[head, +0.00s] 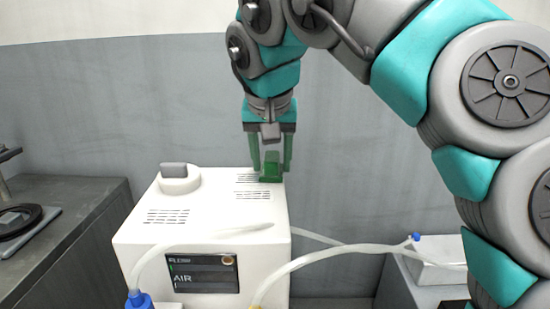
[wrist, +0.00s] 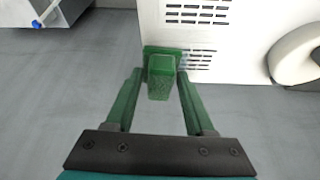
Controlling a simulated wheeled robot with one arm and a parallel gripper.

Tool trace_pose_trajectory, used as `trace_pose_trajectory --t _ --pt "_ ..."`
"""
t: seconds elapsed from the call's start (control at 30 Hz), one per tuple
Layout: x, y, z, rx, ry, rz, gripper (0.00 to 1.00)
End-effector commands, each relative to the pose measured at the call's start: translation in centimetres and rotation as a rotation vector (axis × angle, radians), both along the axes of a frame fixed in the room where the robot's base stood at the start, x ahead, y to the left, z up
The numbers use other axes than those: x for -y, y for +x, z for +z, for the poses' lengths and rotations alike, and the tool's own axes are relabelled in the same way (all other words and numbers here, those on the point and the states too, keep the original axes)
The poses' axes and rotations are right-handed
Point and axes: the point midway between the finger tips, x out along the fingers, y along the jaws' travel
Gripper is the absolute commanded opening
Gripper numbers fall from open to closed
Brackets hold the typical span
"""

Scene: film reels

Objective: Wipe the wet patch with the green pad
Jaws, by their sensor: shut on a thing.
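My gripper (head: 272,165) points down over the back right corner of a white machine's top (head: 215,205). Its green fingers are shut on the upright grip of the green pad (head: 270,179). In the wrist view, the pad (wrist: 162,78) sits between the fingertips at the edge of the white machine (wrist: 232,25), beside its vent slots. I cannot tell whether the pad touches the top. I cannot make out the wet patch in either view.
A round white fitting with a grey block (head: 175,178) stands on the machine's back left. A clear hose (head: 190,242) crosses its front. A dark bench (head: 75,225) is at left; a white box (head: 437,265) is at right.

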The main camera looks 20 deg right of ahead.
Motion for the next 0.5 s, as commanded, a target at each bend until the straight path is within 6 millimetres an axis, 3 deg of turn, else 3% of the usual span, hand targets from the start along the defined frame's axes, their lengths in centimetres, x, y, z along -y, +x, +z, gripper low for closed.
trace_pose_trajectory --t 0.3,0.5 --pt "-2.6 0.7 0.1 0.0 0.001 0.002 0.09" --pt "-3.3 0.9 0.1 0.0 0.001 0.0 0.09"
